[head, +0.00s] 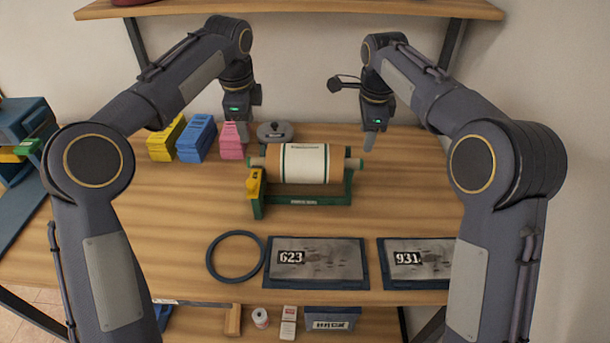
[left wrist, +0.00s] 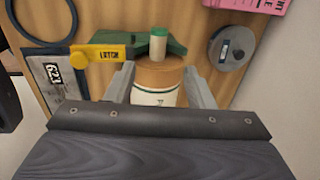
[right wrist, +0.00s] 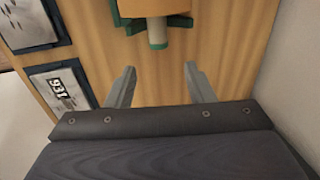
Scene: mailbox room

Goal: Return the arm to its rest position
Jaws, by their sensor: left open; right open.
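My left gripper (head: 243,132) hangs above the table, behind and left of the roll on its green stand. In the left wrist view its two fingers (left wrist: 160,88) are apart, with the roll (left wrist: 160,85) showing between and beyond them. My right gripper (head: 369,142) hangs to the right of the roll (head: 304,163). In the right wrist view its fingers (right wrist: 160,87) are apart with only bare table between them. Both grippers look empty. Both arms are raised and bent over the table.
The green stand (head: 303,198) has a yellow latch (head: 254,184). Yellow (head: 167,138), blue (head: 197,138) and pink (head: 231,141) blocks stand at left. A grey round thing (head: 275,132), a ring (head: 236,257), and plates 623 (head: 317,275) and 931 (head: 418,276) lie on the table (head: 400,205). A shelf (head: 300,8) is above.

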